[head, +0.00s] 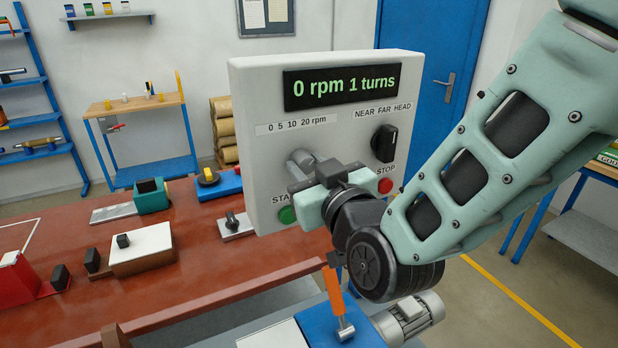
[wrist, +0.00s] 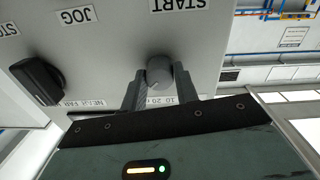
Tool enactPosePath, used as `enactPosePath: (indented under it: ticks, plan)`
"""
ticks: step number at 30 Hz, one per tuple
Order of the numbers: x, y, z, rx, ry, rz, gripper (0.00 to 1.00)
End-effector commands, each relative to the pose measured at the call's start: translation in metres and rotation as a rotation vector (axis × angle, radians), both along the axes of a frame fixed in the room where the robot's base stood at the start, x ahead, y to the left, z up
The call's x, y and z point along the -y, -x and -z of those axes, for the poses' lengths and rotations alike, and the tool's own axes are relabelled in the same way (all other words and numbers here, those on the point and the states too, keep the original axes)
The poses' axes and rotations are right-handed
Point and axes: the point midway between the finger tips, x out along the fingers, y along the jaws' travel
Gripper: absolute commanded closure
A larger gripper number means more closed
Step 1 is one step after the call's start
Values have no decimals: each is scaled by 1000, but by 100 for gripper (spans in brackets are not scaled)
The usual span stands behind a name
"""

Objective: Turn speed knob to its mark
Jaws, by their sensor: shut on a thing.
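The grey control box (head: 330,220) stands upright on the bench, and its green display (head: 341,84) reads "0 rpm 1 turns". The speed scale label (head: 297,126) reads 0 5 10 20 rpm. Below that label my gripper (head: 312,166) reaches the panel. In the wrist view the round grey speed knob (wrist: 159,70) sits between the two fingers of my gripper (wrist: 158,90), which are shut on it. The knob's pointer and its mark cannot be made out; the gripper hides much of the knob in the head view.
A black selector knob (head: 385,143) under NEAR FAR HEAD is close to my gripper. The red stop button (head: 385,186) and green start button (head: 287,214) are below. The red-brown bench (head: 190,290) holds several small fixtures at left.

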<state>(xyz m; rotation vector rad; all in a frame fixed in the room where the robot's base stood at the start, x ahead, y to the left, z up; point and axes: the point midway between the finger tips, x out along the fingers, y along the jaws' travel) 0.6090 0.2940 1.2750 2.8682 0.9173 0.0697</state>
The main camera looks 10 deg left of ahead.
Motion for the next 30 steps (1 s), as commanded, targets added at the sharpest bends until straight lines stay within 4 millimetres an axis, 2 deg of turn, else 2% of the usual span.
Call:
enactPosePath:
  ticks: [2,18,30]
  plan:
    - [0,0,4,45,51,-1,93]
    - [0,0,3,343,449,1,93]
    - [0,0,1,483,638,-1,93]
